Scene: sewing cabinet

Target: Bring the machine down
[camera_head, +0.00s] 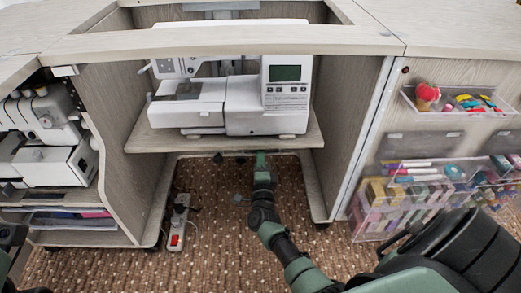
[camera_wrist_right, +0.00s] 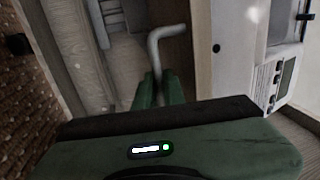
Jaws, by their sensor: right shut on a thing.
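The white sewing machine (camera_head: 210,104), with a green screen, stands on a wooden platform (camera_head: 150,141) inside the cabinet opening. It sits below the cabinet's top frame (camera_head: 240,42). My right gripper (camera_head: 262,158) reaches under the platform's front edge. In the right wrist view, my right gripper (camera_wrist_right: 160,90) is shut on a bent grey metal lever (camera_wrist_right: 160,42) beside the platform. Part of the machine (camera_wrist_right: 284,82) shows at the right of that view. The lever is mostly hidden in the head view.
A serger (camera_head: 45,160) stands in the left compartment. A power strip (camera_head: 178,225) with a red switch lies on the brown carpet below. Clear bins (camera_head: 450,110) with supplies hang on the right door. The carpet beneath the platform is otherwise mostly free.

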